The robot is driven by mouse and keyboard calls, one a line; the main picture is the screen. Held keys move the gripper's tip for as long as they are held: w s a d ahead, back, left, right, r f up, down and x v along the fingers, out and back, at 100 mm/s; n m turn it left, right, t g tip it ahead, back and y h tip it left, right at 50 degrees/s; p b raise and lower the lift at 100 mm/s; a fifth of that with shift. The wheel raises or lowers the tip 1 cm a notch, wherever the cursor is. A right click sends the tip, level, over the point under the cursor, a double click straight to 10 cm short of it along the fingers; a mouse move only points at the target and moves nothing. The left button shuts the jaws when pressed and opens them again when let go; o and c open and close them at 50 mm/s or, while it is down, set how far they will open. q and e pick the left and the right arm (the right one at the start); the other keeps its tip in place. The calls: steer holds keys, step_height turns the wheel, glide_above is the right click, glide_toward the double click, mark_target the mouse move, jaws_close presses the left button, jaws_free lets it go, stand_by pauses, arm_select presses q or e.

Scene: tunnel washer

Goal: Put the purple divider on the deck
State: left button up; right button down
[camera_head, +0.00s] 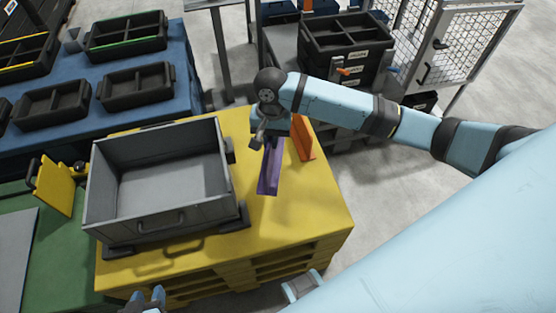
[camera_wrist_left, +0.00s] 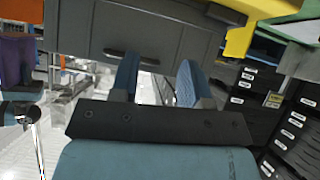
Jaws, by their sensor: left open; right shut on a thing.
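The purple divider (camera_head: 268,172) is over the yellow deck (camera_head: 305,220), right of the grey bin. My right gripper (camera_head: 271,140) is shut on its upper end from above. I cannot tell whether the divider's lower edge touches the deck. A purple piece, likely this divider, shows at the left edge of the left wrist view (camera_wrist_left: 18,60). My left gripper (camera_head: 148,300) is at the bottom of the head view, in front of the deck. In the left wrist view its two blue fingers (camera_wrist_left: 156,82) are apart with nothing between them.
The grey bin (camera_head: 115,240) with a front handle fills the deck's left part. An orange divider (camera_head: 303,138) stands close right of the purple one. The deck's front right is clear. Black trays (camera_head: 137,84) lie on a blue table behind; a black crate (camera_head: 345,55) stands behind right.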

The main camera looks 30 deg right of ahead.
mark_target(272, 172)
step_height(272, 172, down, 11)
steer(key=shift+b, duration=0.75)
arm_select(q)
steer(key=shift+w+f+b, duration=0.1)
steer(key=shift+f+b, duration=0.3)
steer(key=shift+f, duration=0.1)
arm_select(e)
step_height(272, 172, down, 4)
steer(key=shift+f, duration=0.2)
arm_select(q)
steer(key=shift+d+r, duration=0.1)
steer(key=shift+r, duration=0.05)
arm_select(e)
steer(key=shift+f, duration=0.1)
steer(key=c, duration=1.2)
jaws_free()
arm_select(q)
steer(key=shift+d, duration=0.1)
